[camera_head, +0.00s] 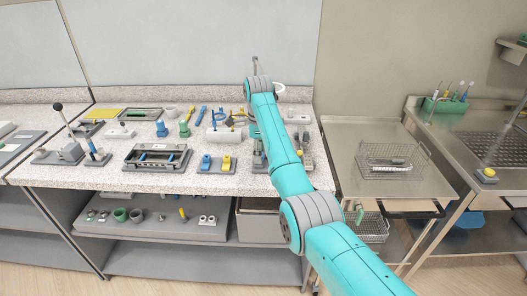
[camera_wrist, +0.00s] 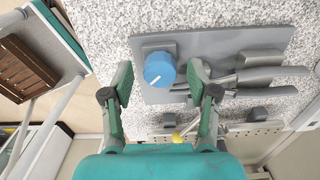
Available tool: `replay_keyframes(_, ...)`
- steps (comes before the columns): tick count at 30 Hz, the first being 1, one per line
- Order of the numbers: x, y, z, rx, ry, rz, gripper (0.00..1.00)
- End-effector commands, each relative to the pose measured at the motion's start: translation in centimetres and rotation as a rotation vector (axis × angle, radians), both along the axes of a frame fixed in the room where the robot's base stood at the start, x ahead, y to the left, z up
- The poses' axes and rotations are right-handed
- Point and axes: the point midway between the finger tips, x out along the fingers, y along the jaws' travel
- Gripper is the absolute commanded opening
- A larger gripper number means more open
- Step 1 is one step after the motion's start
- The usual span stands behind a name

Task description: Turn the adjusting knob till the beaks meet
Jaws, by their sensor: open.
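The blue adjusting knob (camera_wrist: 159,70) has a white pointer line and stands on a grey plate (camera_wrist: 211,46) in the wrist view. My gripper (camera_wrist: 161,75) is open, with one finger left of the knob and the other right of it. I see no clear contact between the fingers and the knob. Grey elongated parts (camera_wrist: 262,77), which look like the beaks, lie on the plate right of the knob. Whether they touch is hard to tell. In the head view my arm hides the gripper and most of this fixture.
The speckled bench (camera_head: 103,180) carries several fixtures, including a grey tray (camera_head: 158,157) left of my arm and a lever device (camera_head: 62,150) farther left. A wire basket (camera_head: 394,159) stands on the steel table at right. A brown crate (camera_wrist: 27,66) shows in the wrist view.

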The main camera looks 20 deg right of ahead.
Motion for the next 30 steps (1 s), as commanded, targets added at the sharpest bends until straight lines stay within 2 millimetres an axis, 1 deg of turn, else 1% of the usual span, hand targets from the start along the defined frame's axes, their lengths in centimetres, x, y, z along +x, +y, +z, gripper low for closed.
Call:
replay_keyframes(9, 0.01, 0.16, -0.19, 0.0, -0.001, 0.0, 0.59)
replay_keyframes(11, 0.01, 0.16, -0.19, 0.0, -0.001, 0.0, 0.44)
replay_keyframes(12, 0.0, 0.15, -0.19, 0.0, -0.001, 0.0, 0.34)
replay_keyframes(14, 0.0, 0.15, -0.19, 0.0, -0.001, 0.0, 0.19)
replay_keyframes(15, 0.01, 0.15, -0.18, 0.0, -0.001, 0.0, 0.09)
replay_keyframes(16, 0.01, 0.15, -0.18, 0.0, -0.001, 0.0, 0.02)
replay_keyframes(17, 0.01, 0.15, -0.18, 0.0, -0.001, 0.0, 0.0)
replay_keyframes(25, 0.02, 0.14, -0.19, 0.0, -0.001, 0.02, 0.0)
replay_keyframes(30, 0.01, 0.15, -0.19, 0.0, -0.001, 0.088, 0.0)
